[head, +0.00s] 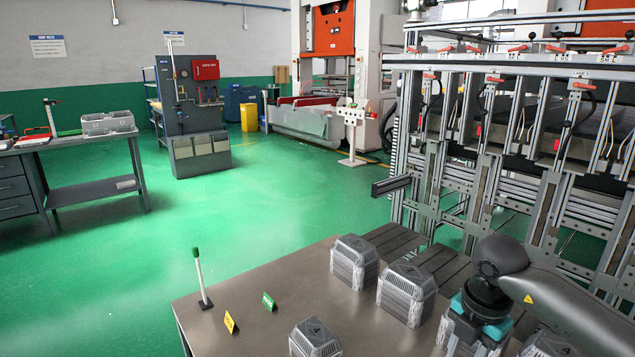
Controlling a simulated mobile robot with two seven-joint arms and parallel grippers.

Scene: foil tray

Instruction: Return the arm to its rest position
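My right arm (545,285) comes in from the right edge and bends down over the table. My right gripper (478,318), with teal parts, is low over a foil tray stack (462,335) near the bottom edge. The fingertips are hidden, so I cannot tell whether they grip that stack or are apart from it. More grey foil tray stacks stand on the table: one at the back (354,265), one in the middle (407,292), one at the front left (314,340) and one at the lower right (545,345). My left gripper is not in view.
The dark table (240,305) carries a green-topped post (200,278), a yellow sign (230,322) and a green sign (268,301). Slotted strips (393,240) lie at its back. A metal frame rack (480,150) stands behind on the right. The green floor (250,210) is open at left.

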